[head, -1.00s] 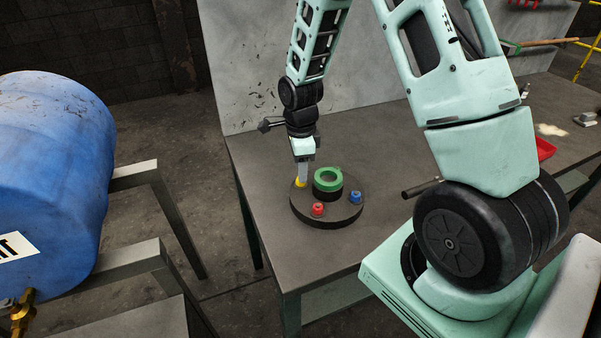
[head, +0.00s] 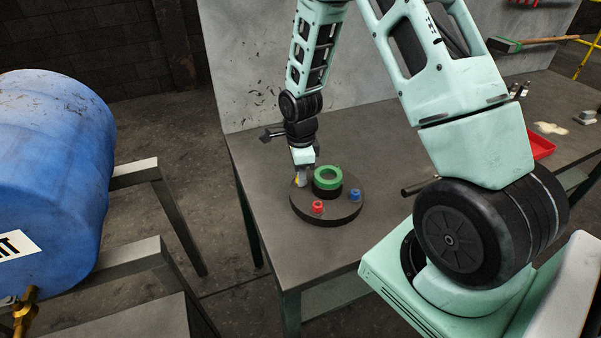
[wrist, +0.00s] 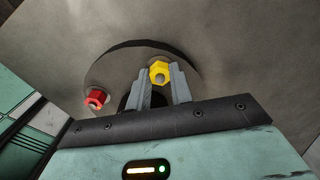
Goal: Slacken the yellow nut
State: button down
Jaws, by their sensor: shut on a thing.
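The yellow nut (wrist: 159,72) is a hex nut with a grey stud end in its middle, on a dark round base (head: 335,217). In the head view only a sliver of it shows behind my gripper (head: 300,180). In the wrist view my gripper (wrist: 162,84) has its two grey fingers on either side of the nut, shut on it. A red nut (head: 317,206) and a blue nut (head: 355,195) sit on the same base. A green ring (head: 328,177) stands on a dark hub in the middle. The red nut also shows in the wrist view (wrist: 96,97).
The base stands on a grey workbench (head: 290,255) against a grey back panel. A dark rod (head: 420,187) lies on the bench to the right. A red tray (head: 541,147) is farther right. A blue barrel (head: 55,165) on a metal frame stands at left, off the bench.

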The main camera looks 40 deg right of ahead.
jog(key=n, duration=0.9)
jog(key=shift+b, duration=0.3)
jog(key=n, duration=0.9)
jog(key=shift+n, duration=0.3)
jog(key=n, duration=0.4)
jog(key=shift+p, duration=0.3)
jog(key=n+p, duration=0.1)
jog(key=n, duration=0.4)
jog(key=shift+r, duration=0.1)
jog(key=n+p, duration=0.1)
jog(key=n, duration=0.3)
jog(key=shift+n, duration=0.3)
jog(key=shift+n+p, duration=0.9)
jog(key=shift+n, duration=1.3)
